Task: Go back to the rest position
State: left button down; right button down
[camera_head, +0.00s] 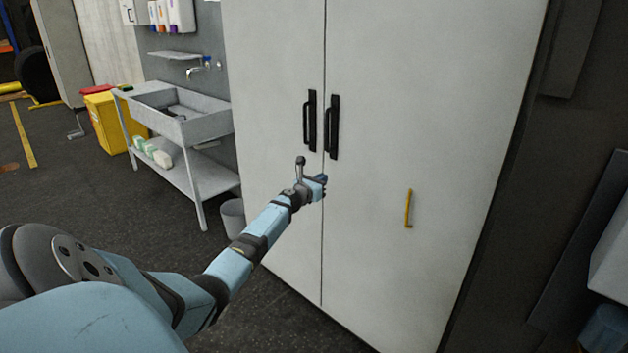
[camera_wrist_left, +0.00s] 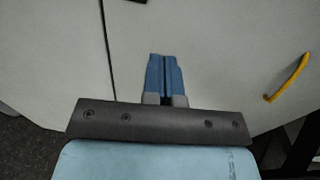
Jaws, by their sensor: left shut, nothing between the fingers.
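My left gripper (camera_head: 323,182) is at the end of my outstretched blue left arm, in front of the white cabinet (camera_head: 400,80), below its two black handles. In the left wrist view my left gripper (camera_wrist_left: 164,58) has its blue fingers together with nothing between them. Whether the fingertips touch the cabinet I cannot tell. My right gripper is not in view.
The cabinet has two shut doors with black handles (camera_head: 309,120) and (camera_head: 333,127), and a yellow handle (camera_head: 408,208) on the right door. A sink table (camera_head: 190,125), a grey bin (camera_head: 232,217) and a yellow bin (camera_head: 106,122) stand to the left. Open floor lies at the left.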

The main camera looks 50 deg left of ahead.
pick_arm(q)
jog(key=v, duration=0.3)
jog(key=shift+s+a, duration=0.2)
jog(key=s+d+f+m+g+h+p, duration=0.1)
jog(key=s+d+f+m+h+p, duration=0.1)
jog(key=s+d+f+m, duration=0.45)
jog(key=s+d+f+m+g+h+p, duration=0.25)
jog(key=d+m, duration=0.55)
jog(key=d, duration=0.5)
jog(key=s+d+f+m+g+h+p, duration=0.1)
jog(key=s+d+f+m, duration=0.35)
jog(key=d+m, duration=0.35)
jog(key=s+d+r+m+g+h+p, duration=0.1)
jog(key=s+d+m+p, duration=0.4)
jog(key=s+d+m, duration=1.4)
jog(key=s+d+r+g, duration=0.1)
jog(key=s+d+r, duration=0.1)
jog(key=s+d, duration=0.2)
jog(key=shift+s+d+h, duration=0.2)
jog(key=shift+d+h, duration=0.15)
jog(key=shift+d, duration=1.2)
